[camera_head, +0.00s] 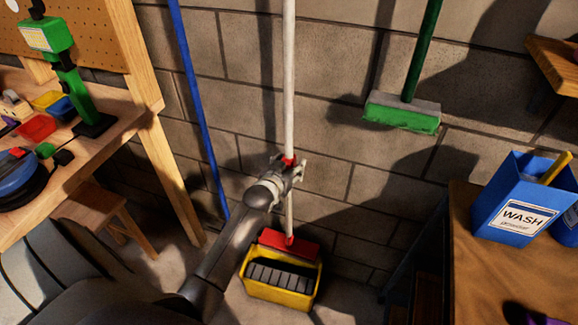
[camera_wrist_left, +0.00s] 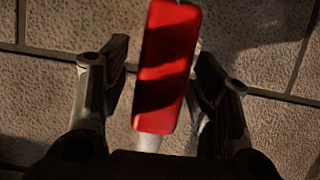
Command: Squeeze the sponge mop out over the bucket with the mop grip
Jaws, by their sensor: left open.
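The sponge mop has a white pole (camera_head: 289,80) standing upright near the block wall and a red head (camera_head: 289,242) at its foot. The head is at the back of the yellow bucket (camera_head: 277,294); a dark grey ridged part shows inside the bucket. The red mop grip (camera_head: 289,161) is partly hidden by my left gripper (camera_head: 289,170) in the head view. In the left wrist view the red grip (camera_wrist_left: 166,65) lies between the two spread fingers, with a gap on each side. My left gripper is open around the grip. My right gripper is not seen.
A wooden workbench (camera_head: 120,130) with tools stands left, a stool (camera_head: 98,213) beneath it. A blue pole (camera_head: 195,100) leans on the wall. A green broom (camera_head: 402,112) hangs right of the mop. A blue WASH box (camera_head: 513,213) sits on the right-hand table (camera_head: 475,275).

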